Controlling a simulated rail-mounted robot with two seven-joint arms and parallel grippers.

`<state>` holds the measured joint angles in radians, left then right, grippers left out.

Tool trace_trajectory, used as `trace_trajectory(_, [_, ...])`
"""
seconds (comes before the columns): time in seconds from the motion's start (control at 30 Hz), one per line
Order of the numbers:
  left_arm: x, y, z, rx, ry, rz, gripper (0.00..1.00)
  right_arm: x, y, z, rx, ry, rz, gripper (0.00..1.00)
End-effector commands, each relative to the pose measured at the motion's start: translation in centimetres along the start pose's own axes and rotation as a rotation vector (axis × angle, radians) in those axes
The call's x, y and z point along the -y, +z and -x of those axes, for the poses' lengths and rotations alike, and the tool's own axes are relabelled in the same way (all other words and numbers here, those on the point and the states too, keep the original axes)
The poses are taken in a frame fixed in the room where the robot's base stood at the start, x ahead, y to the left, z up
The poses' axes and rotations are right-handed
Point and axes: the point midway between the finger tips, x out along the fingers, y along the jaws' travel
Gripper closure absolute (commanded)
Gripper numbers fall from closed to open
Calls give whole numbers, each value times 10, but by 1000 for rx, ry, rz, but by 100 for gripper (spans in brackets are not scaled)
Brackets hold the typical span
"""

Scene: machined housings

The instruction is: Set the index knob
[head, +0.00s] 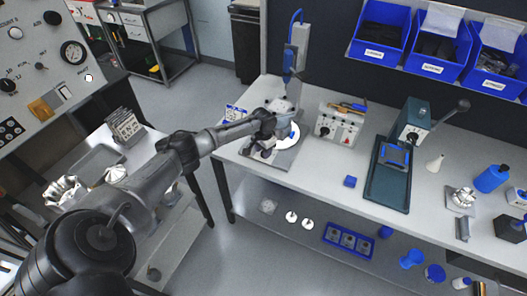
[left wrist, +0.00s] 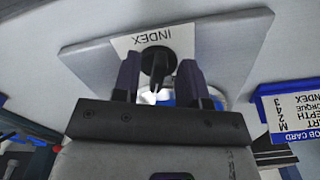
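The index knob (left wrist: 157,62) is a dark round knob on a light grey plate, below a white label (left wrist: 133,41) reading INDEX, upside down in the left wrist view. My left gripper (left wrist: 158,75) has one finger on each side of the knob. The fingers are parted and very close to it; I cannot tell if they touch. In the head view my left gripper (head: 266,143) is at the press-like station (head: 289,158) at the bench's left end, and hides the knob there. My right gripper is not in view.
A blue-edged job card (left wrist: 296,110) lies beside the plate; its text is partly cut off. On the bench (head: 333,188) a grey control box (head: 338,128) and a dark green lever machine (head: 388,178) stand to the right. Blue bins (head: 383,30) hang behind. Bare bench lies between.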

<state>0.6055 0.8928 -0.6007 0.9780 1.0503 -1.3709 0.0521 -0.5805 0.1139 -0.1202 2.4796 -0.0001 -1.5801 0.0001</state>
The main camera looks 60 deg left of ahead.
Motion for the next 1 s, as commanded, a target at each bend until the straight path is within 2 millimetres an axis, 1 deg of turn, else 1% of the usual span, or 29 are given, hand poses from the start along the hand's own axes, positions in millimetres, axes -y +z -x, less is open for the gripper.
trace_trajectory(0.37, [0,0,-3,0,0,0,61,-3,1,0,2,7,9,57])
trace_trajectory(0.77, [0,0,-3,0,0,0,99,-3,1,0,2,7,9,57])
trace_trajectory(1.0, [0,0,-2,0,0,4,100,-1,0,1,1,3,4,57])
